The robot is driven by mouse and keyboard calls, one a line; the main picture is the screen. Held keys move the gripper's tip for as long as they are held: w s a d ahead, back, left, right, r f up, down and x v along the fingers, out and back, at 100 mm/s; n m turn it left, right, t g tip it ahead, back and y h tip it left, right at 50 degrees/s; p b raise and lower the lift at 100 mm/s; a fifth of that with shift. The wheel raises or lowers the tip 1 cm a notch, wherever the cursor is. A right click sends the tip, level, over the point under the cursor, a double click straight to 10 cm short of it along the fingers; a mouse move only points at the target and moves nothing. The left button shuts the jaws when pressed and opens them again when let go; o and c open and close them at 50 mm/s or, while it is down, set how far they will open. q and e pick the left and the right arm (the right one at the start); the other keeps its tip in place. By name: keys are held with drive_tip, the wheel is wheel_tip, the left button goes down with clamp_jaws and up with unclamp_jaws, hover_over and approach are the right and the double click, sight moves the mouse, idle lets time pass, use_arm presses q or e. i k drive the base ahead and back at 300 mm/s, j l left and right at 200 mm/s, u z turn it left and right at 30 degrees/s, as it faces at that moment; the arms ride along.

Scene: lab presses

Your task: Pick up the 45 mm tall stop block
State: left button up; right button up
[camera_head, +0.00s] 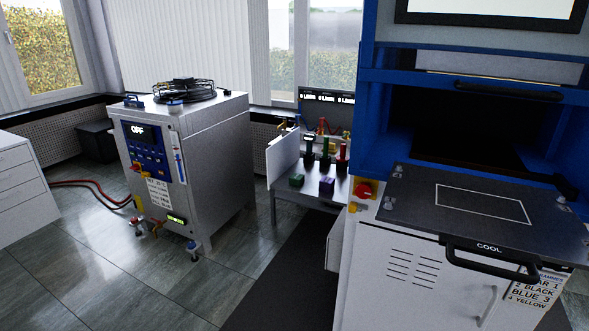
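No stop block can be made out with its height marked. A small block with green and purple on it (297,180) sits on the low grey side table (311,192) in the middle of the view. A purple block (327,186) sits to its right on the same table. I cannot tell from here whether either is the 45 mm block. Neither of my grippers is in view.
A blue press (372,95) stands at the right, with a dark plate (420,205) marked by a white outline. Coloured-handled tools (325,160) stand behind the blocks. A grey control unit (215,150) stands left. Floor between is clear.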

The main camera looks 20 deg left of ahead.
sight(326, 185)
drive_tip(key=i+j+u, duration=0.15)
drive_tip(key=i+j, duration=0.2)
drive_tip(key=i+j+u, duration=0.15)
drive_tip(key=i+j, duration=0.15)
drive_tip(key=i, duration=0.3)
